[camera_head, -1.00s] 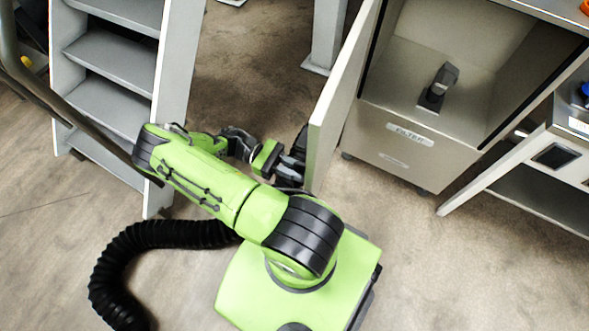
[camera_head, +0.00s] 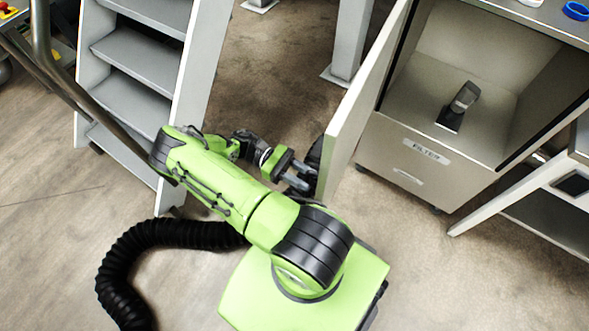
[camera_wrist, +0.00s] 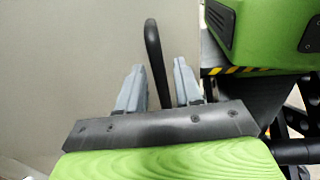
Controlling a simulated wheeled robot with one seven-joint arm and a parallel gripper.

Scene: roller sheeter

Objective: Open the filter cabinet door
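The filter cabinet (camera_head: 385,160) has a front label reading FILTER. Its grey door (camera_head: 352,110) stands wide open, swung out to the left, so the inside shows. A dark handle (camera_head: 316,153) is on the door's outer face; in the wrist view it is a black bar (camera_wrist: 153,50) against the beige-grey door panel (camera_wrist: 80,60). My gripper (camera_head: 299,178) is beside the door's outer face, near the handle. In the wrist view my gripper (camera_wrist: 160,68) has its two grey fingers apart, one on each side of the bar, with gaps between.
A small dark device (camera_head: 458,107) stands inside the cabinet. A grey step ladder (camera_head: 140,90) is left of my arm. A metal post (camera_head: 350,40) stands behind the door. A slanted grey panel (camera_head: 500,205) is at the right. The floor in front of the cabinet is clear.

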